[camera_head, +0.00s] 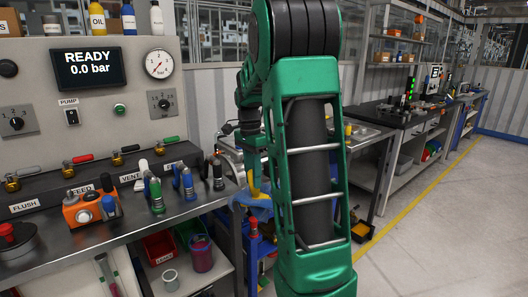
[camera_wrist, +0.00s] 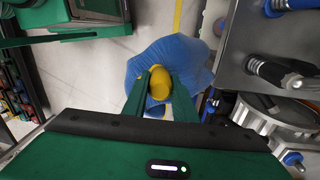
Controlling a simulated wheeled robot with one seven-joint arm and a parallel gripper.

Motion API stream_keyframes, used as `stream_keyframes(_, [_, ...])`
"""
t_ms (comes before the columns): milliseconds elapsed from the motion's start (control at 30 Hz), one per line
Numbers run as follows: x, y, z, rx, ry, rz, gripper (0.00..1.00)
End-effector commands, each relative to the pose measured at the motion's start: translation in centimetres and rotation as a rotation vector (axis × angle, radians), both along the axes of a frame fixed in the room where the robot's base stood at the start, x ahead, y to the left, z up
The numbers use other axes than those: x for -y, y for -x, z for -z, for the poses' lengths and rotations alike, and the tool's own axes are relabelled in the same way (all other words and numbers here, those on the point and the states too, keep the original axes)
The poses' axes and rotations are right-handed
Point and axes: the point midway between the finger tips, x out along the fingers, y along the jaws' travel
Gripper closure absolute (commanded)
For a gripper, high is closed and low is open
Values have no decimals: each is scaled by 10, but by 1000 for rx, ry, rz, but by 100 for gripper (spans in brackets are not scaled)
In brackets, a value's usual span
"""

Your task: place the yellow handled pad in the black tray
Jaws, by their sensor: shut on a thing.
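My gripper (camera_wrist: 160,88) is shut on the yellow handle (camera_wrist: 159,78) of a blue pad (camera_wrist: 172,52) in the wrist view. The pad hangs beyond the fingertips, over the floor. In the head view the yellow handle (camera_head: 254,187) and the blue pad (camera_head: 261,210) show just left of my green arm, beside the right end of the left workbench. My arm hides part of the pad there.
The left workbench (camera_head: 140,232) holds a panel, valves, an orange device (camera_head: 82,209) and several bottle-like tools. A dark bench (camera_head: 395,118) stands behind on the right. Grey floor (camera_head: 440,230) with a yellow line is open at the right.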

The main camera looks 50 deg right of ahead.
Motion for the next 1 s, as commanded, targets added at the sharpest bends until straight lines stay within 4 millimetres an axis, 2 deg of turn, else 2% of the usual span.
stream_keyframes(33, [-17,-2,24,-7,-4,-90,100])
stream_keyframes(100, [-37,-6,56,-8,-5,-227,100])
stream_keyframes(500, [-156,-31,244,-10,-10,-1028,100])
stream_keyframes(600, [-182,-37,286,-10,-10,-1206,100])
stream_keyframes(800, [-226,-47,355,-6,-9,-1503,100])
stream_keyframes(1000, [-252,-55,397,-2,-5,-1688,100])
